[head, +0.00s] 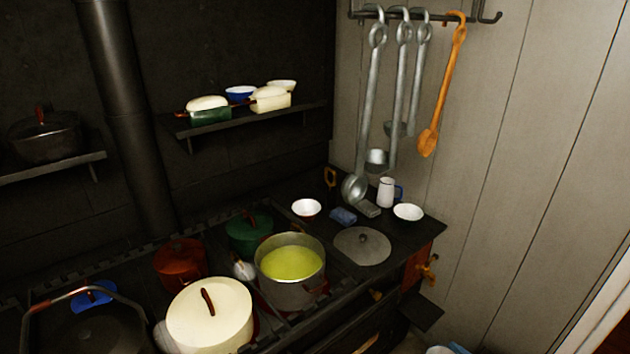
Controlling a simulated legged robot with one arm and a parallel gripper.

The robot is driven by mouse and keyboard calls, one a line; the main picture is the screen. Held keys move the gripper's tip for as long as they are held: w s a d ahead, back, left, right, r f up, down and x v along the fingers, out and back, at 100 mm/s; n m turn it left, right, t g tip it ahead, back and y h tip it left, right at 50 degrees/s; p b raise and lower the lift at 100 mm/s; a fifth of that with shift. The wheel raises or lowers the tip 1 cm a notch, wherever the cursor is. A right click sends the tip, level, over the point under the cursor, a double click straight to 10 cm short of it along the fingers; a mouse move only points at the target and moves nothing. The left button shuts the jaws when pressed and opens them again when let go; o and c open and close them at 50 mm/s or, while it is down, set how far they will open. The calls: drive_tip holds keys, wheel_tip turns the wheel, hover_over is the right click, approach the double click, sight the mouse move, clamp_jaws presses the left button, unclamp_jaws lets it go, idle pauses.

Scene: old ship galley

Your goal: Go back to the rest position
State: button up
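My gripper and arm do not show in the head view. The head view looks down on a dark stove (345,289) against a black wall. A grey pot (290,292) without a lid stands on it and holds yellow-green liquid (291,263). A round grey lid (362,246) lies flat to the right of the pot. Steel ladles (369,110) and an orange slotted spoon (441,92) hang from a rack (490,14) on the pale plank wall.
A cream lidded pot (210,317), a red-brown pot (180,262) and a green pot (249,233) crowd the stove. White bowls (408,212) and a mug (386,192) stand at its right end. A stovepipe (128,110) rises at left. A shelf (300,111) holds containers.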

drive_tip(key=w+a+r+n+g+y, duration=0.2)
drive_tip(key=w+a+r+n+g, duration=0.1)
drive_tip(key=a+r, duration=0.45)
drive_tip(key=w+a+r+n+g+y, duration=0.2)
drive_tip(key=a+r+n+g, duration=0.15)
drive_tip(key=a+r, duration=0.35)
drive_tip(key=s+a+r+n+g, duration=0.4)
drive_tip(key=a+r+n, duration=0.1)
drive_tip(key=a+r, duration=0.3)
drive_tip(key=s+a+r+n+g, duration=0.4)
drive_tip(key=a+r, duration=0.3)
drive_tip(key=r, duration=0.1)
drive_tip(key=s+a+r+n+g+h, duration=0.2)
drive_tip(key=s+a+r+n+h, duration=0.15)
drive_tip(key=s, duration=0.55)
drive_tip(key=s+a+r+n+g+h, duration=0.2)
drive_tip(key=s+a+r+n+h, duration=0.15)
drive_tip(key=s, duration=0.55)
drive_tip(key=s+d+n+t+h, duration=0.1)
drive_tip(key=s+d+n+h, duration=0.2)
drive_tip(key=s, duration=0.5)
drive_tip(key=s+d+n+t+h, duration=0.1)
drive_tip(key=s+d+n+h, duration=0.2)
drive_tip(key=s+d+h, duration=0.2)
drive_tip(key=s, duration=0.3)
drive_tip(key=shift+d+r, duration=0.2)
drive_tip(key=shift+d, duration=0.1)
